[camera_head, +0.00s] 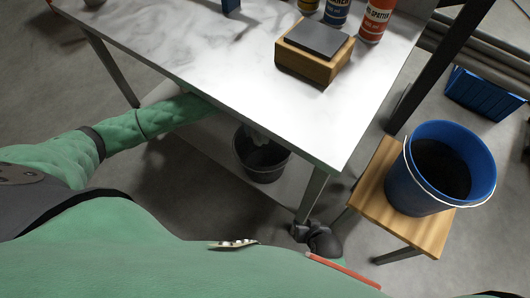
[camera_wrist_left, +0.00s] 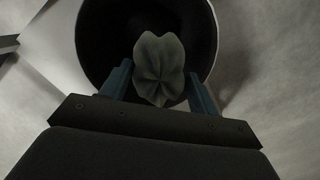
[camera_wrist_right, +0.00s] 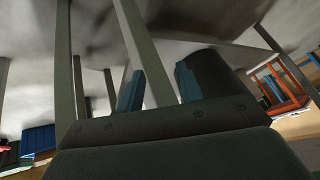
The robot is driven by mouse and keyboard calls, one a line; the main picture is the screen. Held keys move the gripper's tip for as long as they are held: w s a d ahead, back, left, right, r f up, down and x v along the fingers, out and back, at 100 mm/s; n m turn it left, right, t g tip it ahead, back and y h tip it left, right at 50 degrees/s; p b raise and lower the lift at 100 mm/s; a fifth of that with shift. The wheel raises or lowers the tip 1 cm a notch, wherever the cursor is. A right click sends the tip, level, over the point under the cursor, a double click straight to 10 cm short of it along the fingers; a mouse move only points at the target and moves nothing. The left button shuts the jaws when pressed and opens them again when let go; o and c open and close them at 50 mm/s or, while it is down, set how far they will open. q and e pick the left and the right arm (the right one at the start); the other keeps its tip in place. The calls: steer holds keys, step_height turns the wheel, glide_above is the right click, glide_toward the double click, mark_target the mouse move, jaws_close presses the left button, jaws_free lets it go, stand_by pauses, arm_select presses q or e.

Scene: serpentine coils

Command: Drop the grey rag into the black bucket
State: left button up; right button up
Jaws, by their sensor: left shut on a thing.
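The black bucket (camera_head: 264,168) stands on the low shelf under the marble-topped table, partly hidden by the tabletop edge. In the left wrist view the bucket's dark round opening (camera_wrist_left: 100,30) lies behind the grey rag (camera_wrist_left: 160,72). My left gripper (camera_wrist_left: 160,88) is shut on the crumpled rag and holds it over the bucket opening. In the head view my left arm reaches under the tabletop, which hides most of the gripper. My right gripper (camera_wrist_right: 158,90) is open and empty, with a grey leg showing between its fingers.
The marble-topped table (camera_head: 210,60) carries a wooden block with a grey top (camera_head: 314,52) and several cans. A blue bucket (camera_head: 440,168) with dark contents stands on a wooden stool (camera_head: 375,185) at right. A blue crate (camera_head: 484,93) lies behind it. A table leg (camera_head: 311,196) stands near the black bucket.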

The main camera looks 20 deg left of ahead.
arm_select(q)
steer(key=shift+f+b, duration=0.45)
steer(key=shift+f, duration=1.95)
arm_select(e)
steer(key=shift+s+f, duration=0.2)
steer(key=shift+f, duration=2.1)
arm_select(q)
steer(key=o, duration=1)
steer(key=shift+c, duration=0.2)
steer(key=shift+r, duration=0.15)
steer(key=shift+w+r, duration=0.1)
steer(key=shift+r, duration=0.2)
steer(key=r, duration=0.6)
steer(key=shift+w+a+r+b, duration=0.2)
steer(key=shift+w+r+b, duration=0.2)
arm_select(e)
step_height(320, 180, down, 3)
steer(key=shift+s+f+t, duration=0.15)
steer(key=shift+t, duration=0.25)
steer(key=shift+d, duration=0.1)
